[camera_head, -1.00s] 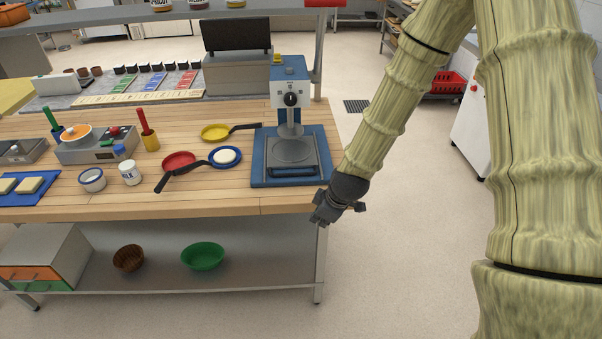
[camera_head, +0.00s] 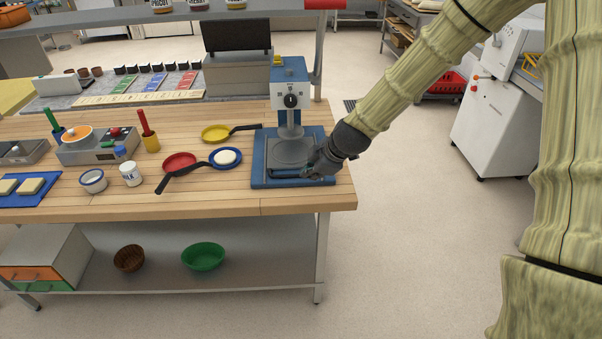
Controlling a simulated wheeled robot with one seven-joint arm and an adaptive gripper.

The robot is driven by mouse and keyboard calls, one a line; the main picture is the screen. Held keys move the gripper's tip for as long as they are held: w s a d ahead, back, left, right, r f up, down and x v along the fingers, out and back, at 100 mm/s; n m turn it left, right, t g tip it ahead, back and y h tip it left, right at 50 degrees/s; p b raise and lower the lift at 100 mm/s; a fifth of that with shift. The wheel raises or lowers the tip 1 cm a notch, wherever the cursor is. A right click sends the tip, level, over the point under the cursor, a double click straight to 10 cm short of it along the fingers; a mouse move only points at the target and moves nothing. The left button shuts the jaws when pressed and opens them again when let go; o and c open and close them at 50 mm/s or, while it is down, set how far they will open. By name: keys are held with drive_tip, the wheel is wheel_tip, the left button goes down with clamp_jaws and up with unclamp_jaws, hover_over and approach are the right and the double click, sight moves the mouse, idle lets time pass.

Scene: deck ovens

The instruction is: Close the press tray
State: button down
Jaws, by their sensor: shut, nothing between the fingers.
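The tray's front right part is hidden behind my gripper. My gripper (camera_head: 306,174) is shut and empty, at the front right of the press base, close to the tray's front edge. I cannot tell whether it touches the tray.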

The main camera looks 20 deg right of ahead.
drive_tip(key=shift+p+x, duration=0.85)
drive_tip(key=shift+x, duration=2.5)
drive_tip(key=shift+w+d+f+p, duration=0.15)
drive_tip(key=shift+w+p, duration=0.15)
drive_tip(key=shift+w, duration=0.35)
drive_tip(key=shift+w+d+f+p, duration=0.2)
drive_tip(key=shift+w+p, duration=0.15)
drive_tip(key=shift+w, duration=0.25)
drive_tip(key=shift+w+d+f+p, duration=0.15)
drive_tip(key=shift+w+p, duration=0.15)
drive_tip(key=shift+w, duration=0.35)
drive_tip(key=shift+d+r, duration=0.1)
